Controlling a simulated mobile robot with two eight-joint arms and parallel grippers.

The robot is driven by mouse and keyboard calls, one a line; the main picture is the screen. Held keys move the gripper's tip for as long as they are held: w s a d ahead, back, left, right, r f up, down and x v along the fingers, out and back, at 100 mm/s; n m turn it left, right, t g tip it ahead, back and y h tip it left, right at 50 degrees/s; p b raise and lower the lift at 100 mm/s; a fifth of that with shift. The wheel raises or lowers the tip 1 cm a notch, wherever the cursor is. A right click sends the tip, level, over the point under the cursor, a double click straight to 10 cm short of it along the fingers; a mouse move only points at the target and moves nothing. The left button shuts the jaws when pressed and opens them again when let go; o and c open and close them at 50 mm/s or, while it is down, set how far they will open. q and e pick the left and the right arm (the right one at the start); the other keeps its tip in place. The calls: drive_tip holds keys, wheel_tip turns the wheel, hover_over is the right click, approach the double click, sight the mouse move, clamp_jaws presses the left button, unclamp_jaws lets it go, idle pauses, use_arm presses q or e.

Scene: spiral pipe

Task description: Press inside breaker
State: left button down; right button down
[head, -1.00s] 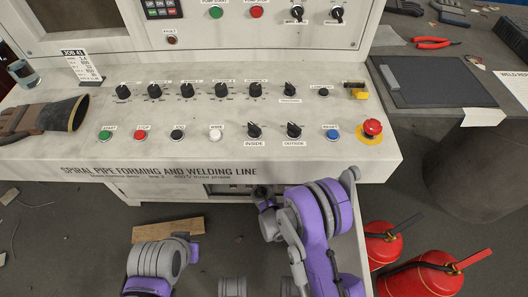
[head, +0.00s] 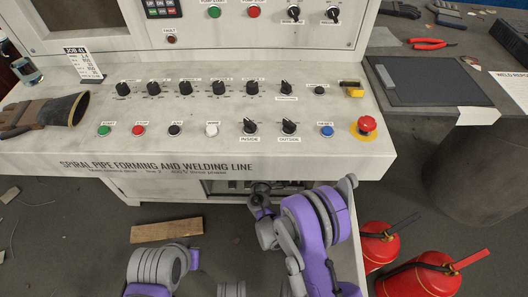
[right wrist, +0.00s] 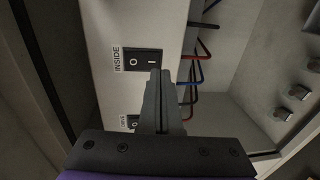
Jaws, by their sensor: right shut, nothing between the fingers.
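The inside breaker (right wrist: 142,60) is a black rocker switch marked O and I, beside a label reading INSIDE, on a pale panel in the right wrist view. My right gripper (right wrist: 160,73) is shut and empty. Its fingertips are close to the breaker's I end; I cannot tell whether they touch it. A second black switch (right wrist: 133,121) is lower, partly hidden by my gripper. In the head view my right arm reaches to the low opening under the console, and its fingers are hidden. My left gripper is not in view; only part of that arm shows.
Red, blue and black wires (right wrist: 196,75) hang right of the breaker panel. The console (head: 190,160) carries knobs, buttons and a red emergency stop (head: 366,125). A wooden plank (head: 166,230) lies on the floor.

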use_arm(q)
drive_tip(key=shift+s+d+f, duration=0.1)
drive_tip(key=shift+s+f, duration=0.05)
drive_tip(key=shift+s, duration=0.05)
use_arm(e)
drive_tip(key=s+f, duration=0.1)
drive_tip(key=s, duration=0.9)
drive_tip(key=shift+s+f, duration=0.15)
drive_tip(key=shift+s, duration=0.1)
